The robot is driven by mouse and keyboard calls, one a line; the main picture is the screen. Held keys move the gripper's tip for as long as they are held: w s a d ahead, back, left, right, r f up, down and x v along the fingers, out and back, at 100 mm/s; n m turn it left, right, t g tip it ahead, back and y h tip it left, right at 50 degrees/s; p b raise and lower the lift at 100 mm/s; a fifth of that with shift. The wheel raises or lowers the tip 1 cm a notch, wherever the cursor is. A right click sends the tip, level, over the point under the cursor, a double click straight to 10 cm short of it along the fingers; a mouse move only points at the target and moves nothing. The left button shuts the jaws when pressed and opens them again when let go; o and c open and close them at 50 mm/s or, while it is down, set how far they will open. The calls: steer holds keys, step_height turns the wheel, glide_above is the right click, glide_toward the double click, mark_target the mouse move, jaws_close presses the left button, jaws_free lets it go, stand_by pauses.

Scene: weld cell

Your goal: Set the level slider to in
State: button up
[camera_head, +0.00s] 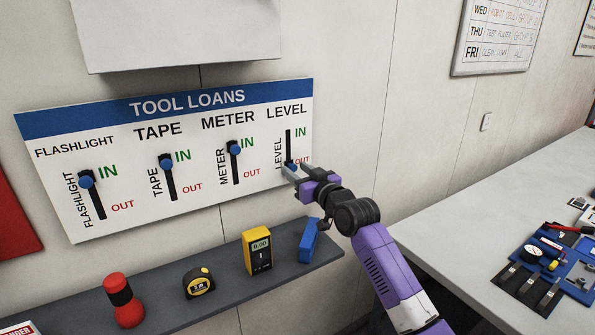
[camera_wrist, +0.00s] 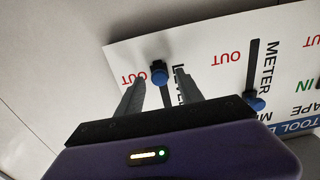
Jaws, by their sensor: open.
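The tool loans board (camera_head: 160,215) hangs on the wall with several black slots and blue knobs. The level slider's blue knob (camera_head: 291,167) is at the bottom of its slot, beside OUT. My gripper (camera_head: 288,171) is open at this knob, in front of the board. In the wrist view, the level knob (camera_wrist: 159,76) shows between the spread fingers of my gripper (camera_wrist: 155,85), near their tips. I cannot tell whether a finger touches it. The flashlight (camera_head: 86,181), tape (camera_head: 166,162) and meter (camera_head: 235,149) knobs stand near the top of their slots, beside IN.
A grey shelf (camera_head: 215,303) below the board holds a red flashlight (camera_head: 124,300), a tape measure (camera_head: 198,283), a yellow meter (camera_head: 257,252) and a blue level (camera_head: 309,240). A workbench (camera_head: 480,195) with tools stands at right. A white box (camera_head: 170,35) juts out above the board.

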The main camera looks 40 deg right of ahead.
jaws_close()
stand_by(1.3)
